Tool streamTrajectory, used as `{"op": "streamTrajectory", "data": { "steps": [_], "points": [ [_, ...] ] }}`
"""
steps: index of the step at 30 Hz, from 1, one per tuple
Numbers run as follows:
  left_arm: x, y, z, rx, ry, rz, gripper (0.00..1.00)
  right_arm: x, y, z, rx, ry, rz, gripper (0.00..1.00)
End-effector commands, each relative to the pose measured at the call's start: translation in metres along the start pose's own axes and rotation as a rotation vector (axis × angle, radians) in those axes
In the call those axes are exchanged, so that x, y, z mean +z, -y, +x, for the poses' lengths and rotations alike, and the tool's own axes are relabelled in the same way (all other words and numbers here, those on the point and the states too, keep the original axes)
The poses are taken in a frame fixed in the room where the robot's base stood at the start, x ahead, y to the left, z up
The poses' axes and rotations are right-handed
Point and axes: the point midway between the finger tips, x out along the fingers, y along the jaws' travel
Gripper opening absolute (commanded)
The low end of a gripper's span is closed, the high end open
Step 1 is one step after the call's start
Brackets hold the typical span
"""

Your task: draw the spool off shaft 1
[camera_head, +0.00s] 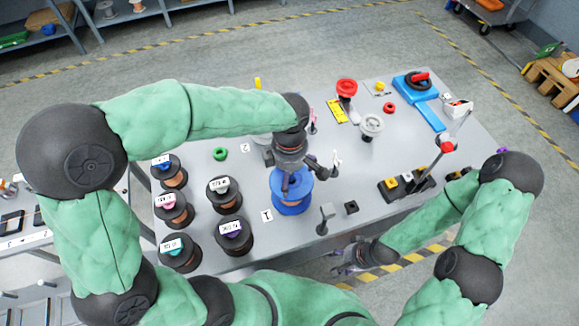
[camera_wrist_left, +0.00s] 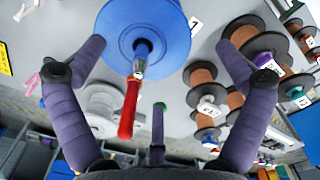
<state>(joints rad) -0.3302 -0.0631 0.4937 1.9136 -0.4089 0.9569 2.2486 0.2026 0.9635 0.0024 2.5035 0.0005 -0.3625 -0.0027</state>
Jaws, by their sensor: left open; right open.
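A blue spool (camera_head: 291,205) stands by the tag with a 1 (camera_head: 267,216) near the table's front. In the left wrist view the blue spool (camera_wrist_left: 178,45) fills the top middle. My right gripper (camera_head: 345,262) is low, off the table's front edge, away from the spool.
Several copper-wound spools (camera_head: 230,236) with tags stand at the table's left. A white spool (camera_wrist_left: 105,108) shows in the left wrist view. A green ring (camera_head: 220,154) lies behind.

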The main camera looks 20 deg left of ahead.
Motion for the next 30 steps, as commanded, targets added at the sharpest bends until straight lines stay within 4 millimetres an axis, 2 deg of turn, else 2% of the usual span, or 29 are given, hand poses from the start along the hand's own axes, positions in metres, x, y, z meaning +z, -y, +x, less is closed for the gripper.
{"op": "streamTrajectory", "data": {
  "steps": [1,3,10,15,24,25,26,30],
  "points": [
    [0.000,0.001,0.012,-0.003,-0.001,0.000,1.00,0.000,-0.002,0.005,0.000,0.000,0.000,0.59],
    [0.000,0.001,0.024,-0.003,-0.001,0.000,1.00,0.000,-0.003,0.009,0.000,0.000,0.000,0.59],
    [0.000,0.000,0.052,-0.002,0.000,-0.001,1.00,-0.001,-0.006,0.018,0.000,0.000,0.000,0.59],
    [0.000,0.000,0.061,-0.001,0.001,0.000,1.00,-0.001,-0.007,0.021,0.000,0.000,0.000,0.59],
    [0.000,0.000,0.062,0.000,0.001,0.000,1.00,-0.001,-0.007,0.021,0.000,0.000,0.000,0.59],
    [0.000,0.000,0.062,0.000,0.001,0.000,0.97,-0.001,-0.007,0.021,0.000,0.000,0.000,0.59],
    [0.000,0.000,0.062,0.000,0.001,0.000,0.89,-0.001,-0.007,0.021,0.000,0.000,0.000,0.59],
    [0.000,0.000,0.062,-0.001,0.001,0.000,0.49,-0.001,-0.007,0.021,0.000,0.000,0.000,0.59]
  ]
}}
